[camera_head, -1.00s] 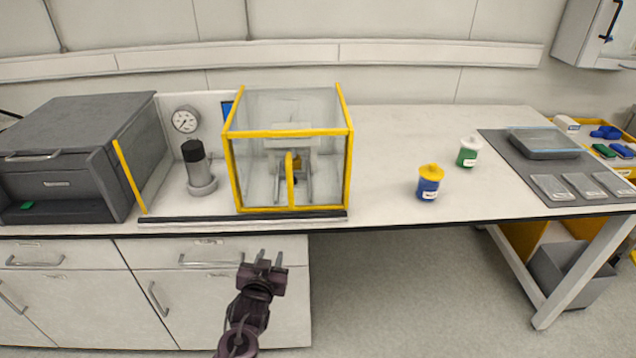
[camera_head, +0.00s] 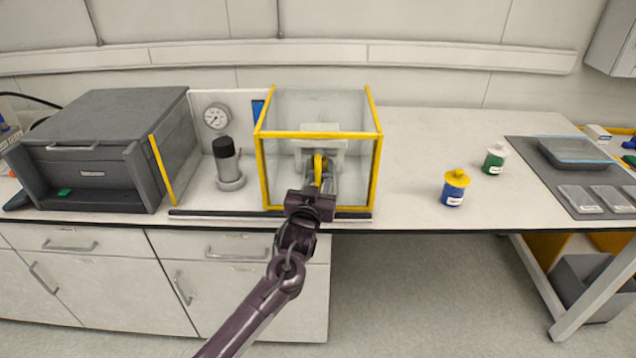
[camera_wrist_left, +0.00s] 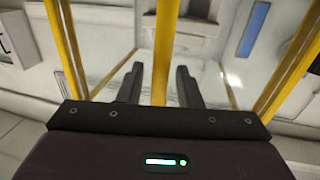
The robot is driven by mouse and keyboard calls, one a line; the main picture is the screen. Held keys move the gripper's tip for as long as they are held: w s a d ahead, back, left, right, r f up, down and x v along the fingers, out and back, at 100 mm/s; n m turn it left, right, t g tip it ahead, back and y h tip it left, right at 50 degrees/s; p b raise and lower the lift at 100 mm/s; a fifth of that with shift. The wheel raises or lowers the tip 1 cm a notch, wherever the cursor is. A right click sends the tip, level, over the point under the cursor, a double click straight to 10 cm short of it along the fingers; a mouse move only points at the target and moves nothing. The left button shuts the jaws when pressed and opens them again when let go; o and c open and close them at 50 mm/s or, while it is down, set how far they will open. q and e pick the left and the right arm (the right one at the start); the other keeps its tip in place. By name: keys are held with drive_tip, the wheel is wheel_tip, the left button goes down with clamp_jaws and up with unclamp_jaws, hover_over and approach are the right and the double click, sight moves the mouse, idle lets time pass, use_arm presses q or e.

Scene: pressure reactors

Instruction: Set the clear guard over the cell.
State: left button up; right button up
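The clear guard (camera_head: 281,160) is a see-through box with yellow edges. It stands on the bench to the right of the cell (camera_head: 228,165), an upright grey cylinder with a black top. The cell is uncovered. A yellow upright handle (camera_head: 319,163) is on the guard's front; it also shows in the left wrist view (camera_wrist_left: 161,35). My left gripper (camera_head: 318,184) is at the handle, and its fingers (camera_wrist_left: 160,82) are open, one on each side of the bar, with small gaps showing. My right gripper is out of view.
A dark rail (camera_head: 200,214) runs along the bench front below the cell and guard. A pressure gauge (camera_head: 216,117) is behind the cell. A grey machine (camera_head: 95,175) stands at left. A blue jar (camera_head: 453,192) and a green jar (camera_head: 495,160) stand to the right.

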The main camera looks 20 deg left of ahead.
use_arm(q)
clamp_jaws()
idle(0.4)
drive_tip(key=s+a, duration=0.1)
drive_tip(key=a, duration=0.3)
drive_tip(key=s+a+p, duration=0.1)
drive_tip(key=a, duration=0.4)
drive_tip(key=s+a+p, duration=0.1)
drive_tip(key=a, duration=0.3)
drive_tip(key=shift+s+a+r, duration=0.1)
drive_tip(key=shift+s+a, duration=0.05)
drive_tip(key=shift+s, duration=0.2)
drive_tip(key=s+a, duration=0.4)
drive_tip(key=a, duration=1)
drive_tip(key=shift+p, duration=0.45)
drive_tip(key=shift+c, duration=1.4)
unclamp_jaws()
drive_tip(key=shift+o, duration=1.4)
drive_tip(key=shift+a, duration=0.15)
